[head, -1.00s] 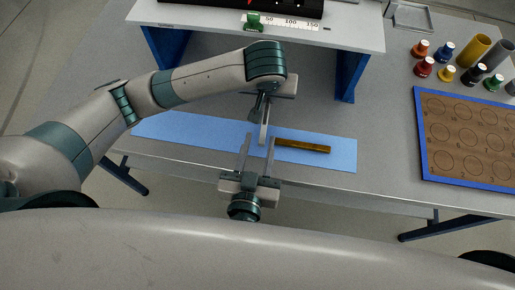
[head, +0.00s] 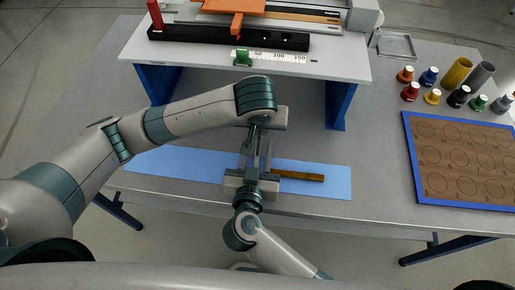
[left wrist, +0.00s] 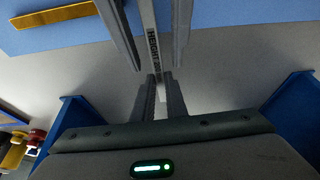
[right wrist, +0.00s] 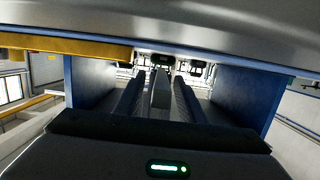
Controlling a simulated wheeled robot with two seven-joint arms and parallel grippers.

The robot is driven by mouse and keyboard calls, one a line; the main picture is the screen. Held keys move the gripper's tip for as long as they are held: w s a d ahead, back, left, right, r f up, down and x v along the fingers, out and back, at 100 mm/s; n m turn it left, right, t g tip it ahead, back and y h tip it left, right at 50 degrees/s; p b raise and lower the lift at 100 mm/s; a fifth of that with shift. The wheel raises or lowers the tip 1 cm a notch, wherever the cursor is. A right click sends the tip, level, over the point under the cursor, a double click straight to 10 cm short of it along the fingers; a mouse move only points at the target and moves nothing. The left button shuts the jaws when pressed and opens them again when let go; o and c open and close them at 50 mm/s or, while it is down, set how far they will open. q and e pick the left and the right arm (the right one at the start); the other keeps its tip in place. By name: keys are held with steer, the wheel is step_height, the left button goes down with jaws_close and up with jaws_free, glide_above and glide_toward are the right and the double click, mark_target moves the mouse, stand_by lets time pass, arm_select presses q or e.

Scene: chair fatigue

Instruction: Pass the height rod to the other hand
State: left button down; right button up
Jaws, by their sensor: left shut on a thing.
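The height rod is a slim grey bar. In the left wrist view the height rod (left wrist: 153,45) shows dark lettering on its side. My left gripper (left wrist: 158,82) is shut on one end of it. My right gripper (right wrist: 160,76) is open, with one finger on each side of the rod (right wrist: 161,92). Gaps show between these fingers and the rod. In the head view my right gripper (head: 256,157) reaches up from below toward my left gripper (head: 258,128), over the blue mat (head: 180,163). The rod is mostly hidden there between the fingers.
A brass-coloured bar (head: 298,176) lies on the mat just right of the grippers. A raised white shelf (head: 200,62) on blue legs (head: 336,108) stands behind. Several coloured bottles (head: 432,97) and a blue-edged wooden board (head: 455,160) are at the right.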

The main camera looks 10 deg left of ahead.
mark_target(259, 147)
jaws_close()
arm_select(q)
steer(key=c, duration=1.7)
jaws_free()
steer(key=shift+r, duration=0.15)
steer(key=shift+v, duration=5.85)
steer(key=shift+d, duration=0.15)
